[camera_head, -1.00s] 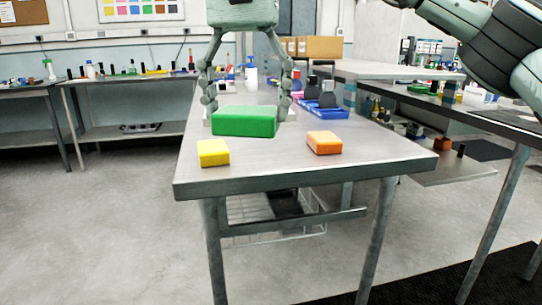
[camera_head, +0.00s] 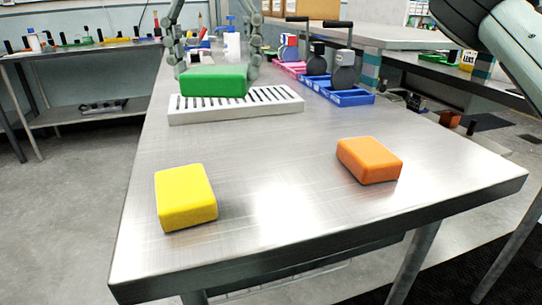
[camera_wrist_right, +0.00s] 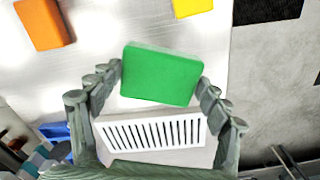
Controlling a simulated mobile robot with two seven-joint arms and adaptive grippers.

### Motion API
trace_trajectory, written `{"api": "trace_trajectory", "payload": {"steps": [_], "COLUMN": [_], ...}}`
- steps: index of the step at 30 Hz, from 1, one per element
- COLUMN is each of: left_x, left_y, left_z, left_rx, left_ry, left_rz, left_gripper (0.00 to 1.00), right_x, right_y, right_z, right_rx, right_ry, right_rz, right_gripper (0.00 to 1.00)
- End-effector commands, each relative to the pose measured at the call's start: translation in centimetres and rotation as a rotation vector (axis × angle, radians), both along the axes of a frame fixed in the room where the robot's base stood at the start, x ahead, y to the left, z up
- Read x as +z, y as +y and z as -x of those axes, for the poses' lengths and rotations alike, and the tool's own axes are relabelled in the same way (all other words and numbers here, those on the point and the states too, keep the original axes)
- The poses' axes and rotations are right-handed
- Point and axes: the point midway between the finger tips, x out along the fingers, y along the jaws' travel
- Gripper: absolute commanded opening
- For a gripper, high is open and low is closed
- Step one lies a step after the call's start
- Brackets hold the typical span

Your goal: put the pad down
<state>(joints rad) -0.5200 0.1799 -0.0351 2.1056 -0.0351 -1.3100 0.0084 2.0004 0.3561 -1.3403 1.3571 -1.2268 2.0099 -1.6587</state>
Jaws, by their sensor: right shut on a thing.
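The green pad (camera_head: 213,82) is a rounded block held between the fingers of my right gripper (camera_head: 214,66). The wrist view also shows the green pad (camera_wrist_right: 160,75) between the two jointed fingers (camera_wrist_right: 160,84). Behind and below it in the head view is a white slotted rack (camera_head: 285,107), whose back left part the pad hides. The pad appears raised, but the exact gap cannot be told. A yellow pad (camera_head: 186,197) and an orange pad (camera_head: 369,160) lie apart on the metal table (camera_head: 270,240). My left gripper is not in view.
Blue bins (camera_head: 345,97) with dark upright tools stand right of the rack. A white bottle (camera_head: 232,46) stands behind the pad. The table's front middle, between the yellow and orange pads, is clear. A side bench (camera_head: 85,47) stands at left.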

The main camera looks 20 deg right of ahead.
Motion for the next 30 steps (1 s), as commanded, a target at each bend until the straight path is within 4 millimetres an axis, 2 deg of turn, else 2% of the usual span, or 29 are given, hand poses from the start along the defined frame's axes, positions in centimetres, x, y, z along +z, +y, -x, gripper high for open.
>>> {"api": "trace_trajectory", "payload": {"steps": [5, 12, 18, 25, 30], "left_x": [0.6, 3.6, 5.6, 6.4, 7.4], "left_y": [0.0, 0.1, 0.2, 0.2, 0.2], "left_z": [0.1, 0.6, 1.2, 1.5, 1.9], "left_rx": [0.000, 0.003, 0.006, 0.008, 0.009], "left_ry": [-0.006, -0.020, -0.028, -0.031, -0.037], "left_rz": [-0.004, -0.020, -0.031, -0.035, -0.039], "left_gripper": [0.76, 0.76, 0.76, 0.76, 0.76], "right_x": [-1.0, -4.3, -6.4, -7.4, -9.7], "right_y": [-0.9, -4.4, -6.7, -7.5, -7.5], "right_z": [1.0, 5.1, 8.1, 9.1, 9.1], "right_rx": [0.002, 0.002, 0.001, 0.001, 0.000], "right_ry": [0.000, 0.000, 0.000, 0.001, 0.003], "right_rz": [-0.001, 0.000, 0.000, 0.001, 0.001], "right_gripper": [0.54, 0.54, 0.54, 0.54, 0.54]}}
